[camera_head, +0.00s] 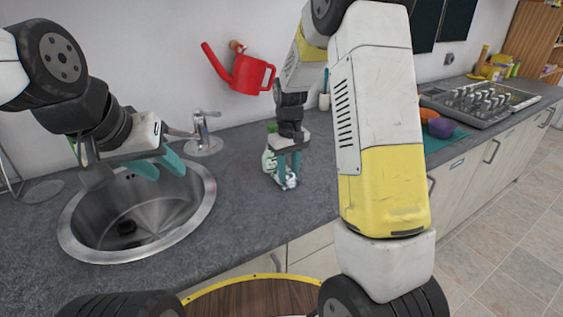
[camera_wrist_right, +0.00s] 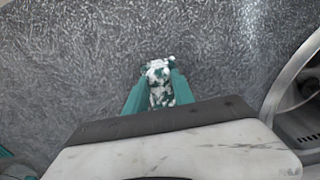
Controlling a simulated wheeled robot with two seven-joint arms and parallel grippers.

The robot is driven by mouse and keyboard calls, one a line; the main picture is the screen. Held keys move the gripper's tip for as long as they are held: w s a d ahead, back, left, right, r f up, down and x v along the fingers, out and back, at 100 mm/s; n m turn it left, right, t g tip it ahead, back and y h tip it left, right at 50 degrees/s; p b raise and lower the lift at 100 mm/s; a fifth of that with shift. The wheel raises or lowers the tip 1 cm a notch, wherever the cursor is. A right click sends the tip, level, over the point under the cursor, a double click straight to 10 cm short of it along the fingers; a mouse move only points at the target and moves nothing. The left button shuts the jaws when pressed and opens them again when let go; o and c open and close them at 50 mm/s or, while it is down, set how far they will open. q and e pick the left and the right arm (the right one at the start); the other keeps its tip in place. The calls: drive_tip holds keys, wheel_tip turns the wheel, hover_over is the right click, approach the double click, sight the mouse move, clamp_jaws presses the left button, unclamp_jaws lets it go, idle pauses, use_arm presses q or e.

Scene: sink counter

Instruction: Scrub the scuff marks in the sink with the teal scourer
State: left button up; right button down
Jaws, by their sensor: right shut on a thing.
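The steel sink (camera_head: 205,205) is set in the counter at the left of the head view. I cannot make out clear scuff marks in its bowl. My left gripper (camera_head: 160,168) hangs over the sink's back rim, with its teal fingers apart and nothing between them. My right gripper (camera_head: 289,178) is over the counter right of the sink. It is shut on a mottled white-and-teal thing (camera_wrist_right: 158,82), which shows between the fingertips in the right wrist view. I cannot tell whether this is the teal scourer. The fingers partly hide it.
A chrome tap (camera_head: 203,133) stands behind the sink. A red watering can (camera_head: 245,73) is against the wall. A purple bowl (camera_head: 441,128) and an orange thing (camera_head: 428,115) are at the right, before the hob (camera_head: 480,103). Bare counter lies between sink and right gripper.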

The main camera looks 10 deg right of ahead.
sight(289, 172)
drive_tip(key=shift+r, duration=3)
